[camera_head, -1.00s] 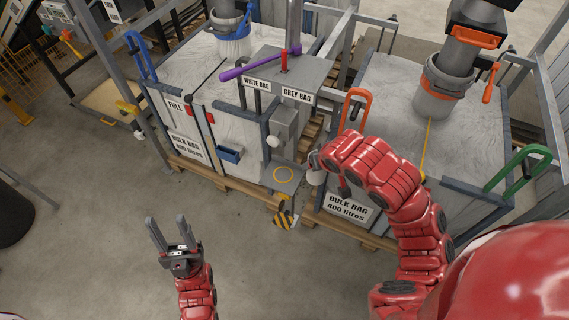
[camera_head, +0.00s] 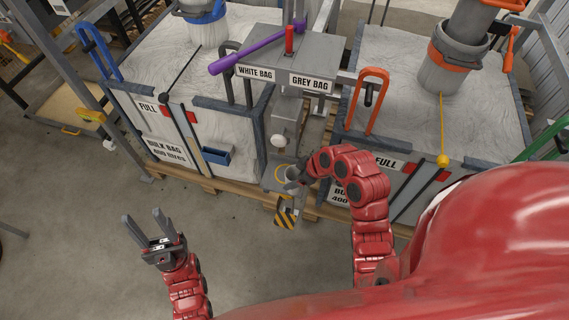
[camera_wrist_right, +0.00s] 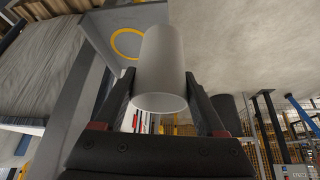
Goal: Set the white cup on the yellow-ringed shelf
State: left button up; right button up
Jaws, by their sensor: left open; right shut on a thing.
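The white cup (camera_wrist_right: 162,65) is between the two fingers of my right gripper (camera_wrist_right: 162,95), which is shut on it. In the head view the cup (camera_head: 292,177) looks small and greyish, close over the right side of the yellow-ringed shelf (camera_head: 271,184). Part of the yellow ring (camera_head: 280,172) shows beside the cup. The ring (camera_wrist_right: 126,43) also shows left of the cup in the right wrist view. I cannot tell whether the cup touches the shelf. My right gripper (camera_head: 299,173) is partly hidden by its wrist. My left gripper (camera_head: 147,228) is open and empty over the floor.
A post with a white knob (camera_head: 278,141) stands behind the shelf, and a striped yellow-black plate (camera_head: 286,213) hangs below it. The floor in front is clear.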

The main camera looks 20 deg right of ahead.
jog(key=w+f, duration=0.1)
jog(key=w, duration=0.1)
jog(key=w+f+p, duration=0.1)
jog(key=w, duration=0.2)
jog(key=w+f+p, duration=0.1)
jog(key=w, duration=0.1)
jog(key=shift+w+a+f, duration=0.25)
jog(key=shift+a, duration=0.05)
jog(key=shift+f, duration=0.3)
jog(key=shift+w+f, duration=0.1)
jog(key=shift+f, duration=0.15)
jog(key=o, duration=1.4)
